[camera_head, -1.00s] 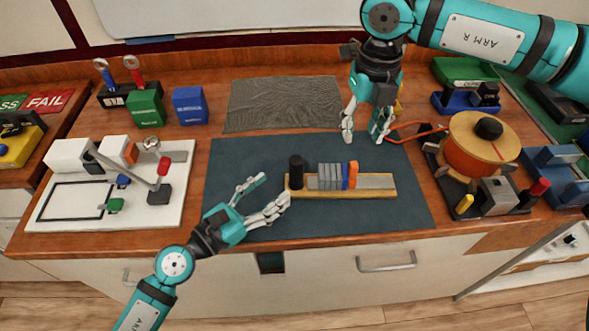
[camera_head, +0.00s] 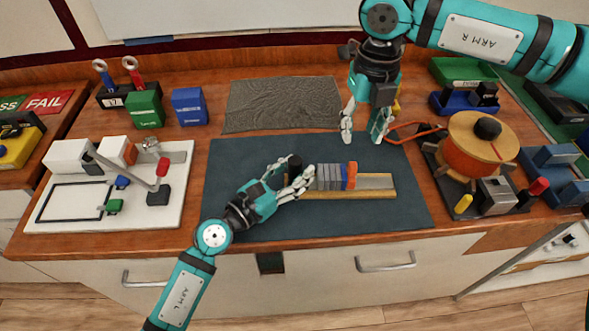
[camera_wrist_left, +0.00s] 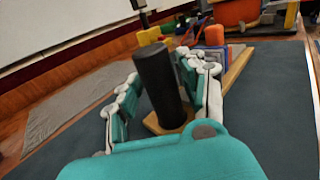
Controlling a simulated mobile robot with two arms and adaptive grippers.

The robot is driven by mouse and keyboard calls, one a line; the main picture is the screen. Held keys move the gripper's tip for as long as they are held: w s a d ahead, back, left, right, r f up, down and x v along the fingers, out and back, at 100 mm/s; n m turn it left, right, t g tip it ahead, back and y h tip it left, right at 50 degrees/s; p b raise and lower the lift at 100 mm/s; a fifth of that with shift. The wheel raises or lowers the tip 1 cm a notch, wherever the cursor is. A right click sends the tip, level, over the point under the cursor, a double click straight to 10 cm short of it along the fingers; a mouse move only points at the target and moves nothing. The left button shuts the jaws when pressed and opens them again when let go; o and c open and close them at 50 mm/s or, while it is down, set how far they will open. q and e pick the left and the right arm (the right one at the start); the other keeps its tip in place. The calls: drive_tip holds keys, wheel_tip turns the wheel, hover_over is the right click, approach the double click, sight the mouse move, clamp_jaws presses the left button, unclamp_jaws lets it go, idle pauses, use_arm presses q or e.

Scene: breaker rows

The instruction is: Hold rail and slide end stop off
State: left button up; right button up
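The rail (camera_head: 376,182) is a grey strip on a wooden base, lying on the dark mat. It carries several grey blocks (camera_head: 324,177), a blue block (camera_head: 343,178) and, on their right, the orange end stop (camera_head: 352,172). A black upright post (camera_head: 295,163) stands at its left end. My left gripper (camera_head: 296,172) is open around this post; in the left wrist view the post (camera_wrist_left: 160,85) stands between its fingers, the right finger close to it, a gap at the left. My right gripper (camera_head: 362,137) is open and empty, above and behind the rail.
A cable spool stand (camera_head: 483,150) is on the right and a white board with a lever (camera_head: 110,185) on the left. Green (camera_head: 145,108) and blue (camera_head: 189,106) boxes stand behind. The grey mat (camera_head: 280,103) and the dark mat's front (camera_head: 340,218) are clear.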

sight(354, 166)
use_arm(q)
clamp_jaws()
use_arm(e)
drive_tip(key=shift+o, duration=0.2)
drive_tip(key=f+m, duration=0.1)
drive_tip(key=f, duration=0.4)
drive_tip(key=f+m, duration=0.1)
drive_tip(key=f, duration=0.3)
drive_tip(key=shift+s+f+m, duration=0.2)
drive_tip(key=shift+f+m, duration=0.1)
drive_tip(key=shift+f, duration=0.1)
drive_tip(key=shift+c, duration=0.2)
clamp_jaws()
